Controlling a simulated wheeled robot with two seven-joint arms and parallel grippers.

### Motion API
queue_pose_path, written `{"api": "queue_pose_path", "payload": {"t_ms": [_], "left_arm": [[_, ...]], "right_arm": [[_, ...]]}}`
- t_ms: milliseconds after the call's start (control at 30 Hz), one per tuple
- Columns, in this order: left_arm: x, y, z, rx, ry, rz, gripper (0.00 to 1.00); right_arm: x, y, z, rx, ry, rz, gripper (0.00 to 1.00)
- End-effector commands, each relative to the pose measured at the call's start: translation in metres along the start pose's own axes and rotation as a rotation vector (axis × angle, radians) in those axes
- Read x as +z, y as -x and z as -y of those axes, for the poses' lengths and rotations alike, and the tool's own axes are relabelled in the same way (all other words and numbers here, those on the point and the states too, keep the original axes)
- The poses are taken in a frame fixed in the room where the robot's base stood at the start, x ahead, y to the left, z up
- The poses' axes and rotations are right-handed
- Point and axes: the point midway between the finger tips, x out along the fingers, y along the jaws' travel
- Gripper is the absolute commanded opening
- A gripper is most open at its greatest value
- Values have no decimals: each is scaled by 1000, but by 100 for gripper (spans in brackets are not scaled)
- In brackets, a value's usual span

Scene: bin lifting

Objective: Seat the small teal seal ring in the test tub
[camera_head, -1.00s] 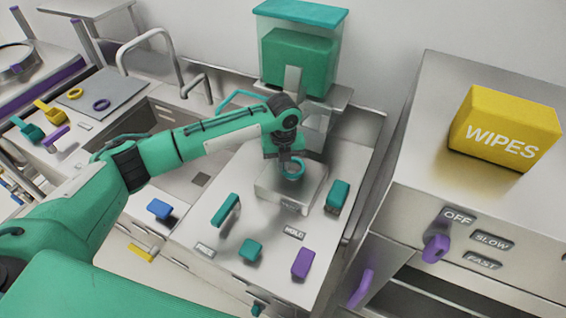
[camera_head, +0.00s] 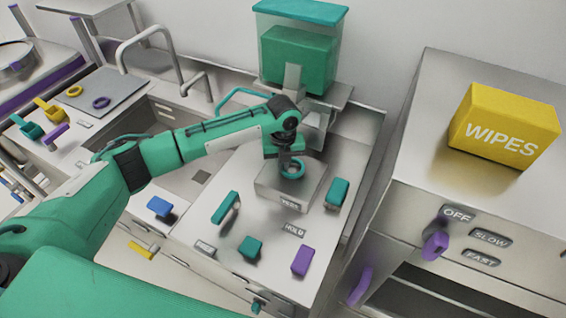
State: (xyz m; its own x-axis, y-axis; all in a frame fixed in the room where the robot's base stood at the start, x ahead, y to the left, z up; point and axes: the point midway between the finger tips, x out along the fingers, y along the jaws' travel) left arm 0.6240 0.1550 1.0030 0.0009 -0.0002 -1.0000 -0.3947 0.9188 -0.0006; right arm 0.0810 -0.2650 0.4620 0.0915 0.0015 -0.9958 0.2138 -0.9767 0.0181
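The small teal seal ring (camera_head: 293,177) is at the tips of my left gripper (camera_head: 290,163), which appears shut on its far upper edge. The ring is over the middle of the test tub (camera_head: 268,198), a low steel box with a small label on its front. Whether the ring touches the tub or hangs just above it, I cannot tell. The fingers are small and partly hidden by the wrist. My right gripper is not in view.
Teal blocks (camera_head: 225,207) (camera_head: 337,193) (camera_head: 250,248) and a purple block (camera_head: 302,260) stand around the tub. A teal-lidded dispenser (camera_head: 298,50) stands behind. A sink and a grey mat with two rings lie left; a yellow wipes box (camera_head: 503,128) is right.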

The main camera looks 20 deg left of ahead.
Motion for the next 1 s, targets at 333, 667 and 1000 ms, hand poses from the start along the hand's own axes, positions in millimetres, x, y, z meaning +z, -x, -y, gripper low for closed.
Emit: {"api": "queue_pose_path", "payload": {"t_ms": [333,667,1000], "left_arm": [[0,-1,0,0,0,0,0],[0,-6,0,0,0,-1,0],[0,-7,0,-1,0,0,30]], "right_arm": [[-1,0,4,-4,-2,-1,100],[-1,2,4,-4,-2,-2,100],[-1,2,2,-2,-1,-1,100]]}}
